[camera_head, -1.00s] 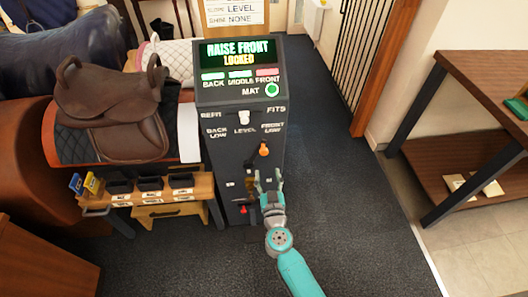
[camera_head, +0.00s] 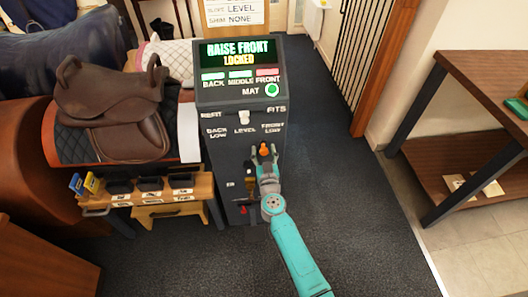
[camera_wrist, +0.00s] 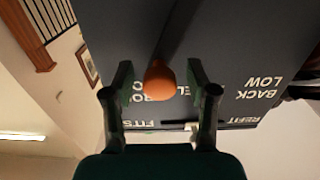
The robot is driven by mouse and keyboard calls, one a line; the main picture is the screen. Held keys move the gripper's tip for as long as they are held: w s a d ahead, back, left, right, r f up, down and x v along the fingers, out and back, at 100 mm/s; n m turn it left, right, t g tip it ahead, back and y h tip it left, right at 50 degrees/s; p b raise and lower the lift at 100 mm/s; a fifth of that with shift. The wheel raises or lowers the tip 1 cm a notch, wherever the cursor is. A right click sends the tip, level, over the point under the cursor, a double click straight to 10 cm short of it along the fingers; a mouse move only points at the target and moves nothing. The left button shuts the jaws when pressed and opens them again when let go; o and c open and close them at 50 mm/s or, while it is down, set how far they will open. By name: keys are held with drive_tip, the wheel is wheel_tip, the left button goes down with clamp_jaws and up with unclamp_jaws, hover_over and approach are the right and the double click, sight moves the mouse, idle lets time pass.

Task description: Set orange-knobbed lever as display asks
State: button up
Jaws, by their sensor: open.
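The orange-knobbed lever (camera_head: 264,150) is on the front of the dark console (camera_head: 216,165), below the "FRONT LOW" label. In the wrist view its orange knob (camera_wrist: 159,80) lies between my two fingers, with a gap on each side. My gripper (camera_head: 263,153) is open around the knob, not closed on it. The display (camera_head: 238,53) reads "RAISE FRONT" and "LOCKED". Below it are green bars at BACK and MIDDLE, a red bar at FRONT, and a green round MAT light (camera_head: 272,90). Labels read BACK LOW, LEVEL and FRONT LOW.
A white-knobbed switch (camera_head: 244,118) sits between REFIT and FITS. A brown saddle (camera_head: 115,105) is on a stand to the left. A small wooden bench (camera_head: 205,187) with black bins stands beside the console. Open carpet (camera_head: 345,200) lies to the right.

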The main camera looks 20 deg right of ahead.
drive_tip(key=shift+c, duration=0.3)
clamp_jaws()
drive_tip(key=shift+w+a+r+n, duration=0.2)
drive_tip(key=shift+a+n, duration=0.45)
drive_tip(key=shift+a, duration=0.05)
drive_tip(key=shift+w+a+r+n, duration=0.25)
drive_tip(key=shift+a+n, duration=0.35)
drive_tip(key=shift+a, duration=0.15)
drive_tip(key=shift+w+a+r+n, duration=0.15)
drive_tip(key=shift+a+r+n, duration=0.05)
drive_tip(key=shift+a+n, duration=0.5)
drive_tip(key=shift+w+a+n, duration=0.15)
drive_tip(key=shift+a+n, duration=0.4)
drive_tip(key=shift+a, duration=0.15)
drive_tip(key=shift+o, duration=0.3)
unclamp_jaws()
drive_tip(key=v, duration=1.2)
